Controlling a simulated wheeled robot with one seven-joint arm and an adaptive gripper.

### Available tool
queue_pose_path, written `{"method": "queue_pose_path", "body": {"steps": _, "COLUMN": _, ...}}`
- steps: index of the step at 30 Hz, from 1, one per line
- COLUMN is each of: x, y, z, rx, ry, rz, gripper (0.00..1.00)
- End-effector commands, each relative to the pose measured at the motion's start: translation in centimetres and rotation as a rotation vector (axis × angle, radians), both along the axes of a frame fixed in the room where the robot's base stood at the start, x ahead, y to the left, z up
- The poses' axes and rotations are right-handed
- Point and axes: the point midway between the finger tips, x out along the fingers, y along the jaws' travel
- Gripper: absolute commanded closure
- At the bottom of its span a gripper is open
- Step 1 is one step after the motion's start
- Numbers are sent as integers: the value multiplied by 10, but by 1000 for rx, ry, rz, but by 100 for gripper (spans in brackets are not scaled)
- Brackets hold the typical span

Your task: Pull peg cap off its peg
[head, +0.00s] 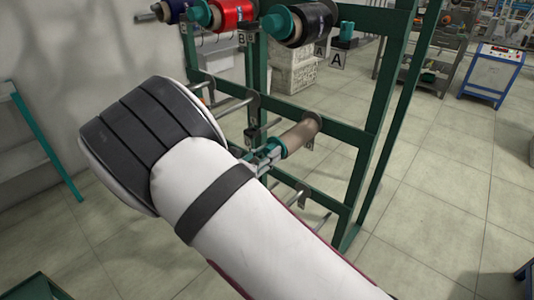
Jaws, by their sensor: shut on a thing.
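A teal peg cap (277,146) is at the near end of a tan bobbin (300,135) on the green rack's lower level. My gripper (268,154) is shut on this cap, its fingers partly hidden by my white arm. The cap looks close against the bobbin's end. Whether it is still seated on the peg cannot be told, since the peg's end is hidden.
The green rack (385,85) holds a blue spool (172,11), a red spool (234,13) and a black spool (313,22) above. Bare pegs (237,108) stick out near my gripper.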

Motion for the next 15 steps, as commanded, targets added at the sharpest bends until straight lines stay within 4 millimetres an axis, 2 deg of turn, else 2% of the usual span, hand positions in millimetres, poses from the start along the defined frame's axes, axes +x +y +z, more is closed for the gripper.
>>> {"method": "queue_pose_path", "body": {"steps": 15, "x": -8, "y": 7, "z": 0, "rx": 0, "ry": 0, "rz": 1, "gripper": 100}}
